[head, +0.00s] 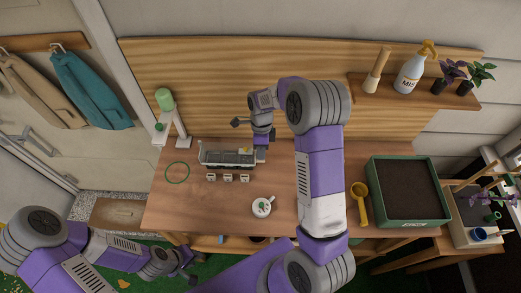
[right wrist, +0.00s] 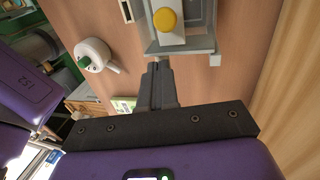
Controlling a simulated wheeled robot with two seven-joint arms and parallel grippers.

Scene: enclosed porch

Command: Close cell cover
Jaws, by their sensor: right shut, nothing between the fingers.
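A long, pale-framed cell tray (head: 228,158) sits on the wooden table, with a yellow spot near its right end. Its cover cannot be clearly told apart from the tray at this size. My right gripper (head: 262,142) points down at the tray's right end. In the right wrist view my right gripper (right wrist: 160,75) is shut and empty, with its fingertips close to the edge of a pale grey part (right wrist: 185,45) bearing a round yellow knob (right wrist: 165,20). Contact cannot be told. My left gripper (head: 178,262) is low at the left, off the table; its jaws are unclear.
Several small white blocks stand in front of the tray. A white watering can (head: 262,207) is nearer the front edge. A green ring (head: 177,173) and a green-topped stand (head: 165,100) are left. A yellow scoop (head: 359,200) and a soil box (head: 408,192) are right.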

